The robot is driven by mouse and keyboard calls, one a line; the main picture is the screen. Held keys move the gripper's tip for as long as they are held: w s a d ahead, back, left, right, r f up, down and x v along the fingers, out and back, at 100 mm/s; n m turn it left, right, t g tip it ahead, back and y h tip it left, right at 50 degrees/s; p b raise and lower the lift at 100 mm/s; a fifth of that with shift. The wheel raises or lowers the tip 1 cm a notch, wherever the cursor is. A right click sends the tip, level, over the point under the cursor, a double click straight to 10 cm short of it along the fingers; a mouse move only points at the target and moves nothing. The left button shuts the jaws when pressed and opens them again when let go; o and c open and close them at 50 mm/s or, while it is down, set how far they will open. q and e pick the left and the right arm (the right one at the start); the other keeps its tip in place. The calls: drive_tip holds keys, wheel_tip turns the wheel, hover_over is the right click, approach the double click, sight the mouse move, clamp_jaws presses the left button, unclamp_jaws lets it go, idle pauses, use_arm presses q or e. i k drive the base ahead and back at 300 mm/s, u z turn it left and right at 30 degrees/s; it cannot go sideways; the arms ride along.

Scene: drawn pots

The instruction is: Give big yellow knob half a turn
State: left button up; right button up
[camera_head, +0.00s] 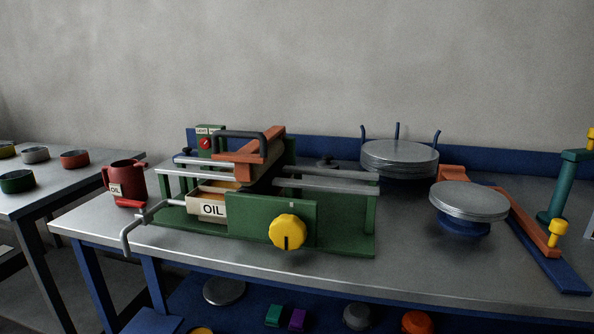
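The big yellow knob (288,231) is round with a scalloped rim. It sits on the front of a green panel (245,214) of the machine on the table. A dark mark shows on its lower part, pointing about straight down. Nothing covers the knob. Neither of my grippers shows in the head view.
Left of the knob are a box labelled OIL (212,209), a grey crank handle (133,231) and a red oil jug (124,184). Grey round plates (470,201) stand to the right. The metal tabletop (420,262) is clear in front and right of the knob.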

sight(287, 232)
drive_tip(key=u, duration=1.8)
drive_tip(key=k, duration=1.05)
drive_tip(key=z, duration=2.05)
drive_tip(key=i, duration=0.5)
drive_tip(key=z, duration=0.05)
